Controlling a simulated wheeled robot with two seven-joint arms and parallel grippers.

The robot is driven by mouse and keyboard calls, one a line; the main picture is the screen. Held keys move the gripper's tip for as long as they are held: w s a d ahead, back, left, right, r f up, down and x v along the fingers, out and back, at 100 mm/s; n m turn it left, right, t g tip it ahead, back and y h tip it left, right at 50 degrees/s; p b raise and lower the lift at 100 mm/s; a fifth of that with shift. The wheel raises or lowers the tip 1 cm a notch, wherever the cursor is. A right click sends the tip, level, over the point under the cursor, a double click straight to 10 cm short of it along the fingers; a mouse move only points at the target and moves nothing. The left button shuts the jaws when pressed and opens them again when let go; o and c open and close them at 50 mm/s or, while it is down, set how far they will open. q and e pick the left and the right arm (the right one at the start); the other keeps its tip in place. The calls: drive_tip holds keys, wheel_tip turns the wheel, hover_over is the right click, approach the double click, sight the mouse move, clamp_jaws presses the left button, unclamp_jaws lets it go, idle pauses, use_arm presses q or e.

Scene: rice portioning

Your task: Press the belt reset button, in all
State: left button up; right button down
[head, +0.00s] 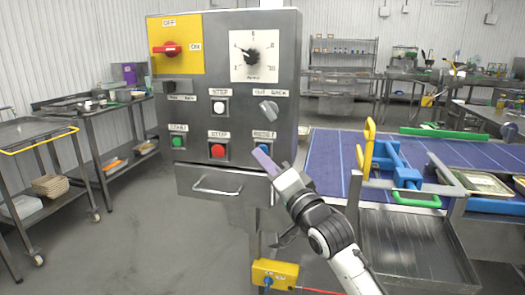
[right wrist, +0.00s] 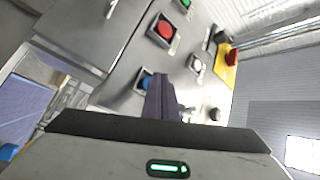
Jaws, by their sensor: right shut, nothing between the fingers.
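The control panel (head: 225,50) is a grey metal box on the left of the conveyor. Its blue reset button (head: 263,149), under the RESET label, sits at the lower right of the panel; it also shows in the right wrist view (right wrist: 147,82), partly covered by the fingers. My right gripper (head: 262,158) is shut and empty, its purple fingertips just in front of the blue button. In the right wrist view its fingers (right wrist: 163,92) overlap the button's edge; I cannot tell whether they touch it. My left gripper is not in view.
A red stop button (head: 217,151), a green start button (head: 177,142) and a white step button (head: 219,107) share the panel. The blue conveyor belt (head: 330,155) lies to the right. A yellow box (head: 275,273) hangs below.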

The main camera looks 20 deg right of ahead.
drive_tip(key=shift+w+d, duration=0.2)
drive_tip(key=shift+w, duration=0.05)
drive_tip(key=shift+w+d, duration=0.25)
drive_tip(key=shift+w, duration=0.15)
idle(0.8)
drive_tip(key=shift+s+p, duration=0.1)
drive_tip(key=shift+p, duration=0.2)
drive_tip(key=shift+s+a+p, duration=0.45)
drive_tip(key=shift+s, duration=0.2)
drive_tip(key=shift+a, duration=0.1)
drive_tip(key=s+a, duration=0.1)
drive_tip(key=s+p, duration=0.1)
drive_tip(key=s+a+p, duration=0.1)
drive_tip(key=s, duration=0.1)
drive_tip(key=shift+s+a, duration=0.1)
drive_tip(key=shift+a, duration=0.2)
idle(0.5)
